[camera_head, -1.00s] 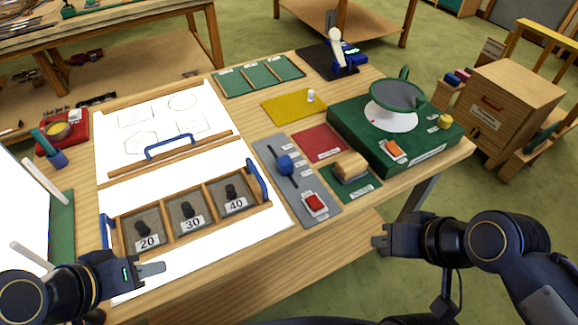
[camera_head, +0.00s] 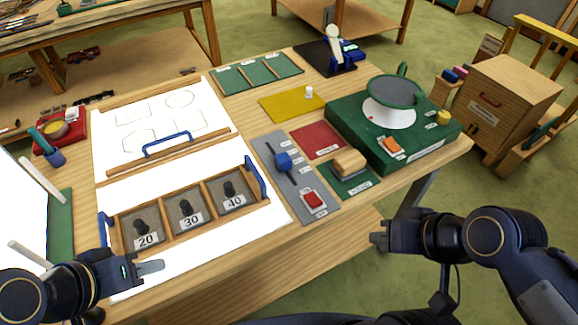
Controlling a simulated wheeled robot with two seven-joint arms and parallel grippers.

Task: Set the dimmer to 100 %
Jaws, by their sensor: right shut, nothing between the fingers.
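The dimmer is a grey panel (camera_head: 302,212) on the table, with a blue slider knob (camera_head: 284,161) in a dark slot. A red rocker switch (camera_head: 313,200) is at the panel's near end. My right gripper (camera_head: 376,240) is shut and empty, off the table's front edge, to the right of the panel and apart from it. My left gripper (camera_head: 158,267) is over the table's front left, well away from the panel; its finger gap does not show clearly.
A wooden tray (camera_head: 188,241) with weights marked 20, 30 and 40 lies left of the panel. A tan block on a green pad (camera_head: 366,186) and a green box (camera_head: 430,150) with a round grey disc stand to its right. A red mat (camera_head: 318,141) lies beside the slot.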

